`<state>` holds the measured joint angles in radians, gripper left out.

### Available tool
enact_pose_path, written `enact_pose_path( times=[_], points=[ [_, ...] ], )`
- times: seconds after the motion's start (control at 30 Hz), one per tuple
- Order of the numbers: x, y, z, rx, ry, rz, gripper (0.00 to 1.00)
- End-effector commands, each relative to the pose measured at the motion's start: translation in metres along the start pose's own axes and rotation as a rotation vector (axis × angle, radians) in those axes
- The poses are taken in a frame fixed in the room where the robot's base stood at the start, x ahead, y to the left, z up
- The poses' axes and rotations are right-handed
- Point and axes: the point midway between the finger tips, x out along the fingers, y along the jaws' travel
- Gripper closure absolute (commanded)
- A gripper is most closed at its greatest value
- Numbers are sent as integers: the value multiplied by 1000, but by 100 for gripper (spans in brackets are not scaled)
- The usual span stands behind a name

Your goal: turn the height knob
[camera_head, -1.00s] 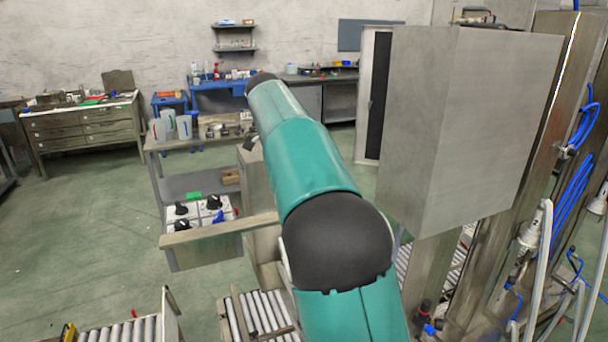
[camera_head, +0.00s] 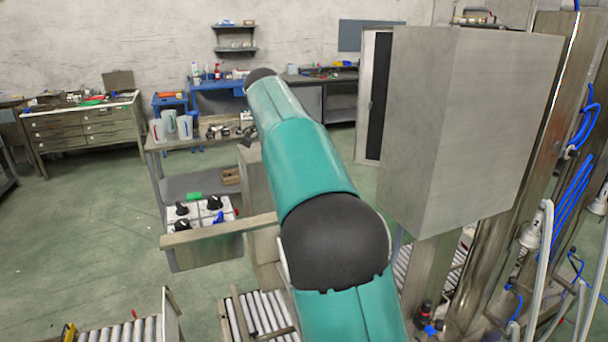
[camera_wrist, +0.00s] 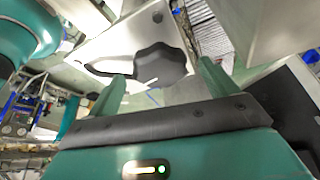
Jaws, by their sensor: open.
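In the wrist view a black lobed knob (camera_wrist: 160,66), which I take as the height knob, sits on a pale metal plate (camera_wrist: 118,42). A white pointer-like mark shows at its lower edge. My gripper (camera_wrist: 163,70) is open, with one green finger at the knob's left and the other at its right. The knob shows between the fingertips; I cannot tell whether either finger touches it. In the head view my green arm stretches away from the camera, and my gripper and this knob do not show.
A large grey metal cabinet (camera_head: 470,130) stands close to the right of my arm. Roller conveyors (camera_head: 262,312) lie below. A cart at left holds a white panel with black knobs (camera_head: 213,203). Blue hoses (camera_head: 575,195) hang at far right. Green floor (camera_head: 80,240) is free at left.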

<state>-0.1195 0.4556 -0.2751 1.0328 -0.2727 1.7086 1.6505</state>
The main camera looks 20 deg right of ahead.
Motion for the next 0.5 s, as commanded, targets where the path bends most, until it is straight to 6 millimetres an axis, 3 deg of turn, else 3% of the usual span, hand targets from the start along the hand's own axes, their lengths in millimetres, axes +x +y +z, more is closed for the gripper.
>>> enact_pose_path(
  times=[0.3,0.5],
  points=[
    [-46,-1,1,-1,0,-3,14],
    [-62,0,0,0,0,-1,14]
  ],
)
